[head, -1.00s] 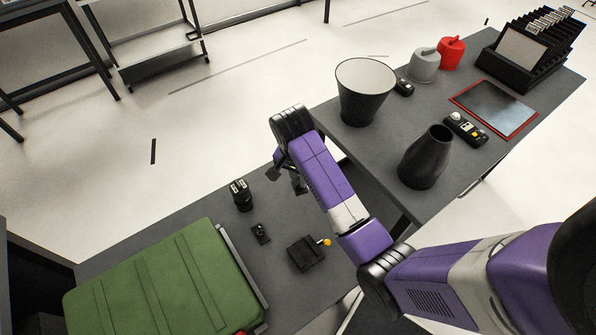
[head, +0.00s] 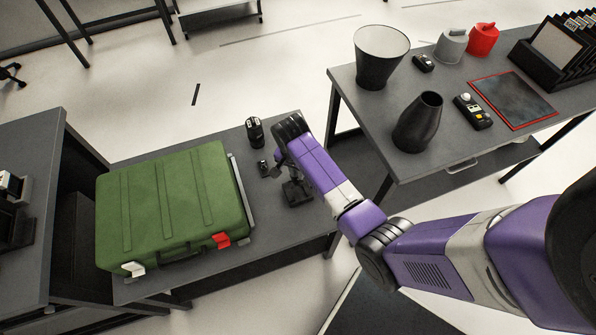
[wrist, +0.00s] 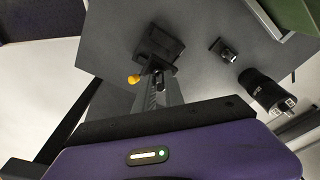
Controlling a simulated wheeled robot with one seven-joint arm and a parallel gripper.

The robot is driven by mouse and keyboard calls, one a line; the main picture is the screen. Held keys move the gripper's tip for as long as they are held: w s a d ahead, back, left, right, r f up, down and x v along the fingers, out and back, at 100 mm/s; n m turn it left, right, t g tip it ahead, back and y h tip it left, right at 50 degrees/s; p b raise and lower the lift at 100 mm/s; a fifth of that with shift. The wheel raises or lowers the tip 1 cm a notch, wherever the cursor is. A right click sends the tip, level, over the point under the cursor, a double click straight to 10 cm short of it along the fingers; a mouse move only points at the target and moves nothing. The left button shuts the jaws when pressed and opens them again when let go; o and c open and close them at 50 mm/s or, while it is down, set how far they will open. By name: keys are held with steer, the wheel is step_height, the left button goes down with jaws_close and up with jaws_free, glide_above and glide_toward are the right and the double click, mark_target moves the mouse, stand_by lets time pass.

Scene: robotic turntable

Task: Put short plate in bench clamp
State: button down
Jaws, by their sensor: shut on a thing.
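The bench clamp (head: 297,193) is a dark block on the grey bench, partly behind my arm in the head view. In the wrist view the clamp (wrist: 165,42) stands just beyond my fingertips, with a yellow knob (wrist: 134,79) at its side. My gripper (wrist: 156,72) is shut on a small dark piece, seemingly the short plate, whose outline is mostly hidden. The gripper looks close to the clamp; I cannot tell whether the plate touches it. In the head view my forearm mostly hides the gripper.
A small black block (head: 263,168) and a black cylindrical device (head: 254,131) stand left of the clamp. A large green case (head: 175,205) fills the bench's left part. A second table (head: 455,85) at the right holds a dark vase, a cone-shaped bin and canisters.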

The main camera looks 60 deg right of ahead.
mark_target(297, 181)
steer(key=shift+r+p, duration=0.1)
steer(key=shift+p, duration=0.2)
steer(key=shift+d+f+b, duration=0.1)
steer(key=shift+f+b, duration=2.05)
steer(key=shift+f, duration=0.8)
steer(key=shift+p, duration=0.5)
steer(key=shift+f+b, duration=0.85)
steer(key=shift+f, duration=0.3)
steer(key=c, duration=1.3)
jaws_free()
steer(key=shift+r, duration=0.1)
steer(key=shift+c, duration=0.2)
steer(key=shift+s+a+r, duration=0.1)
steer(key=shift+a+r, duration=0.1)
steer(key=shift+r, duration=1.1)
steer(key=shift+a+r, duration=0.2)
steer(key=shift+r, duration=1.05)
steer(key=shift+s+a+r, duration=0.1)
steer(key=shift+a+r, duration=0.1)
steer(key=shift+r, duration=1.1)
steer(key=shift+w, duration=0.1)
